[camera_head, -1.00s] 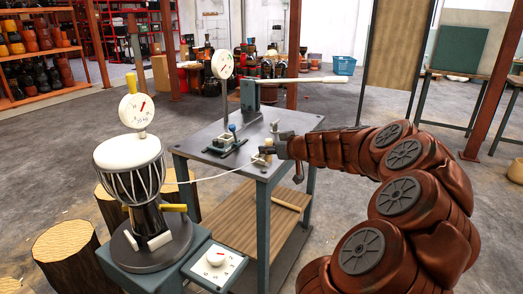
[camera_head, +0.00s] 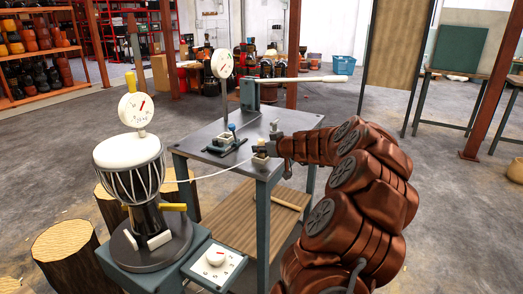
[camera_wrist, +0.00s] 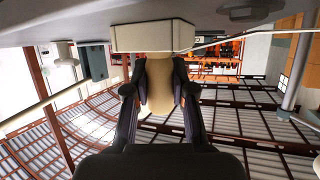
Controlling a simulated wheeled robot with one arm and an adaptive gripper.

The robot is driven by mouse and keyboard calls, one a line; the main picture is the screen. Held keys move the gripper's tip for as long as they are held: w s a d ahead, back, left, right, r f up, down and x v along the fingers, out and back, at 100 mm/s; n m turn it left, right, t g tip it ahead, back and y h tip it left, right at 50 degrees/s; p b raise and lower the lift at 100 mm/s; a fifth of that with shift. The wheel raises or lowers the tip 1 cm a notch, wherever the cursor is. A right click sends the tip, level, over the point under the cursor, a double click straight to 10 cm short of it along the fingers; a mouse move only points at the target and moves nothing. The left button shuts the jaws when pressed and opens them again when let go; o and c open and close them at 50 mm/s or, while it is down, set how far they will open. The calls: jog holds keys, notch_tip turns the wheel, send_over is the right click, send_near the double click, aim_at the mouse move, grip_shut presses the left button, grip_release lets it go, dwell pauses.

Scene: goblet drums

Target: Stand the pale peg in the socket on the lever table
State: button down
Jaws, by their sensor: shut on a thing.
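The pale peg (camera_wrist: 158,88) is a tan piece between the two dark fingers of my gripper (camera_wrist: 159,76) in the wrist view, which is upside down. My gripper is shut on it. The peg's end meets a cream block (camera_wrist: 153,37), seemingly the socket, on the grey lever table. How deep it sits is hidden. In the head view, the small block (camera_head: 260,160) is at the front edge of the lever table (camera_head: 215,150), with my gripper (camera_head: 265,148) right above it. The peg is too small to make out there.
A white cord (camera_head: 215,174) runs from the block toward the drum (camera_head: 128,165) on its stand. The table also carries a long pale lever (camera_head: 300,79), a dial gauge (camera_head: 222,64) and a small fixture with a blue knob (camera_head: 232,127).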

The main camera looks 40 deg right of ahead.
jog(key=shift+f, duration=0.25)
jog(key=c, duration=1)
grip_release()
jog(key=shift+r, duration=0.1)
jog(key=shift+s+r, duration=0.1)
jog(key=v, duration=1.1)
jog(key=shift+s+r, duration=0.15)
jog(key=shift+s, duration=0.25)
